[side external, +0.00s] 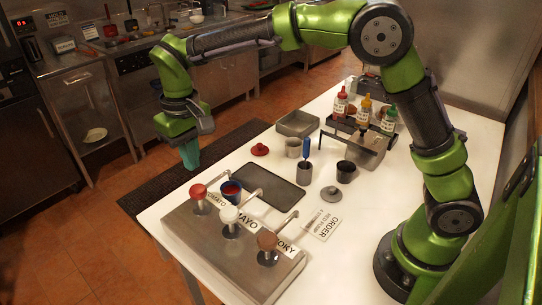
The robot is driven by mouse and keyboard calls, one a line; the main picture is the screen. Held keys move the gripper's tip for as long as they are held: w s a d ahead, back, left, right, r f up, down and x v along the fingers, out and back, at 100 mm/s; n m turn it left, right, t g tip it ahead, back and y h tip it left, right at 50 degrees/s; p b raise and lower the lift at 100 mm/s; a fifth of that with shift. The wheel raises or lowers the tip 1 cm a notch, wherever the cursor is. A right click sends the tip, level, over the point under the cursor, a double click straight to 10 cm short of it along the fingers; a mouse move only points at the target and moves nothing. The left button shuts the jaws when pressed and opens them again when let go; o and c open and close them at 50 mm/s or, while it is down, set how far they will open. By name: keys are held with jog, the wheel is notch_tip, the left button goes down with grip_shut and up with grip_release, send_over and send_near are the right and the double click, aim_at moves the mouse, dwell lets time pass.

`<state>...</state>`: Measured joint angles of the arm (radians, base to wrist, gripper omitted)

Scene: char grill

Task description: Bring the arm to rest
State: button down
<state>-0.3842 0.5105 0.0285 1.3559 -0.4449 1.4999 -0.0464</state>
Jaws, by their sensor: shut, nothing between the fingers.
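My gripper (190,155) hangs at the left end of my green arm, with its teal fingers pointing down. It is shut and empty, above the left edge of the white table (245,143) or just beyond it; I cannot tell which. It is apart from everything on the table. My arm arches across the top of the view from its base at the right.
A steel pump box (228,256) with red, white and brown pumps stands in front. A blue cup (231,196) with red contents is by the red pump's spout. Several cups, a dark tray (277,187), an order card (322,224) and a bottle rack (348,128) stand behind.

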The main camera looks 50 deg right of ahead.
jog(key=s+d+r+m+t+y, duration=0.1)
jog(key=s+d+r+m+t, duration=0.1)
jog(key=s+d, duration=0.6)
jog(key=s+d+r+m+t, duration=0.2)
jog(key=s+d+r+t, duration=0.2)
jog(key=s+d, duration=0.3)
jog(key=s+t, duration=0.1)
jog(key=s, duration=0.4)
jog(key=shift+s+d+r+y, duration=0.3)
jog(key=shift+s+d+y, duration=0.1)
